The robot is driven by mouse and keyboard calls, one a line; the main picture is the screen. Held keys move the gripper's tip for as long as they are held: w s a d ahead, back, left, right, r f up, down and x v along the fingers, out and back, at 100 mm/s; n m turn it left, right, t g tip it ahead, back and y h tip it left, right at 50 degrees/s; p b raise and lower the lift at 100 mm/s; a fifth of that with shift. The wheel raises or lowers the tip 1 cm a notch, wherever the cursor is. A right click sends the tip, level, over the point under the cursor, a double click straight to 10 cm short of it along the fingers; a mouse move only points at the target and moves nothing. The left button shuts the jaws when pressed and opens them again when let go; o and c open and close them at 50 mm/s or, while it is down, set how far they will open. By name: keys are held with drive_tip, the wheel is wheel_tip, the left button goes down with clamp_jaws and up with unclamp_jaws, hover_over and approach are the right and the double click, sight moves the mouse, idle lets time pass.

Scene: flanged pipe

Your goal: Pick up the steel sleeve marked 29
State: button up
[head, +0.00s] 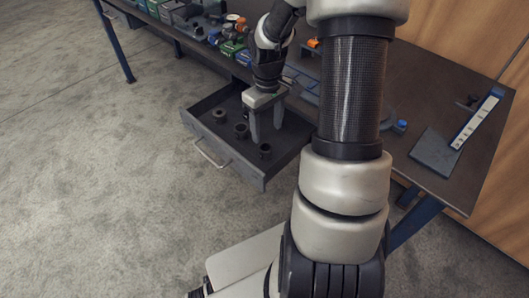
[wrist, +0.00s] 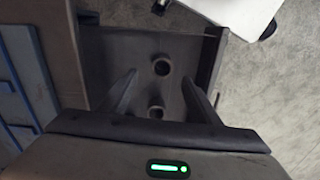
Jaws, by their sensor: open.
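Several short dark steel sleeves stand in an open drawer (head: 193,101). In the head view one sleeve (head: 219,115) is at the left, one (head: 241,130) in the middle and one (head: 265,151) nearer the drawer front on the right. No number is readable, so I cannot tell which is marked 29. My gripper (head: 267,138) points down into the drawer with its fingers apart and empty. In the wrist view my gripper (wrist: 158,82) shows one sleeve (wrist: 162,67) just beyond its fingertips, roughly centred, and another sleeve (wrist: 155,113) between the fingers in the picture, lower down.
The drawer walls (wrist: 212,60) stand close around my fingers. The workbench (head: 410,90) is above the drawer, with boxes and parts (head: 230,45) along its far left. A flat dark plate (head: 436,153) and a white-marked blue strip (head: 477,122) lie at the right.

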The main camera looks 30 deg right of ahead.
hover_over(265, 147)
drive_tip(key=s, duration=0.2)
drive_tip(key=f, duration=0.4)
drive_tip(key=shift+w+b, duration=0.25)
drive_tip(key=shift+b, duration=0.1)
drive_tip(key=f, duration=0.1)
drive_tip(key=f+b, duration=0.1)
drive_tip(key=f, duration=0.1)
drive_tip(key=f+b, duration=0.1)
drive_tip(key=f, duration=0.1)
drive_tip(key=shift+a+f, duration=0.15)
drive_tip(key=shift+a, duration=0.15)
drive_tip(key=c, duration=1.4)
